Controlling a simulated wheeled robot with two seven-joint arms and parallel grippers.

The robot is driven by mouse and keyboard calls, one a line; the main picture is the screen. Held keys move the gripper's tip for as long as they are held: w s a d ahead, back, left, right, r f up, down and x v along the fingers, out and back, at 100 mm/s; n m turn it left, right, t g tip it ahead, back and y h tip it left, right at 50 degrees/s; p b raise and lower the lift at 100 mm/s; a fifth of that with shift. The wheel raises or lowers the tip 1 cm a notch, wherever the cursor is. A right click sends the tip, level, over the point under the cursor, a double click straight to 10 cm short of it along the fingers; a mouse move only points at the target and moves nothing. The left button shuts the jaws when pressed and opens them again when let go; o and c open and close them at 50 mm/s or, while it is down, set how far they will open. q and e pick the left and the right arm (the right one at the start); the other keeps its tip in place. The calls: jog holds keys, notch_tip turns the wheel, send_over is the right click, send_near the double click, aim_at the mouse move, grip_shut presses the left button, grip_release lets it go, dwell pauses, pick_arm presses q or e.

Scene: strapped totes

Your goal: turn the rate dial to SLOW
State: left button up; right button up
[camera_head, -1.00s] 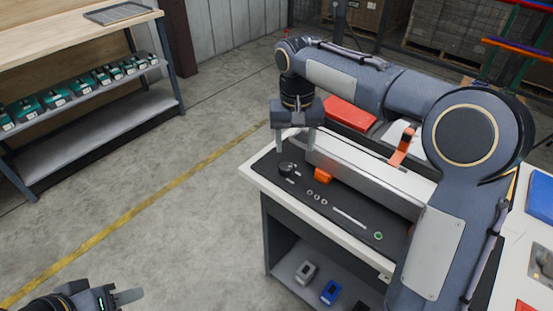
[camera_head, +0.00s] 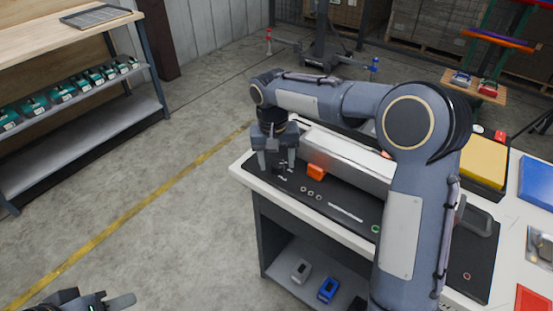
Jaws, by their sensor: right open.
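The rate dial (camera_head: 280,169) is a small black knob on the dark control panel (camera_head: 337,190) at the left end of the workbench. It is partly hidden by my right gripper, and its pointer and SLOW marking are too small to read. My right gripper (camera_head: 277,165) points down over the dial, open, with one finger on each side of it. I cannot tell whether the fingers touch the knob. My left gripper (camera_head: 118,301) is low at the bottom left, away from the bench, and only partly in view.
An orange block (camera_head: 316,172) sits just right of the dial, in front of a long grey housing (camera_head: 345,160). Small round controls, a pale slot and a green ring (camera_head: 376,229) lie along the panel. A shelf below holds small devices. The floor left of the bench is clear.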

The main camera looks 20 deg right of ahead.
jog(key=c, duration=1)
jog(key=shift+o, duration=0.2)
jog(key=shift+r+n, duration=0.1)
jog(key=shift+n, duration=0.2)
jog(key=shift+r+n+p, duration=0.1)
jog(key=shift+n+p, duration=0.7)
jog(key=shift+n, duration=0.1)
jog(key=n+p, duration=0.1)
jog(key=n, duration=0.1)
jog(key=shift+n, duration=0.3)
jog(key=n+p, duration=0.1)
jog(key=n, duration=0.2)
jog(key=shift+t+p, duration=0.3)
jog(key=shift+p, duration=0.1)
jog(key=shift+n+p, duration=0.6)
jog(key=shift+n, duration=1.4)
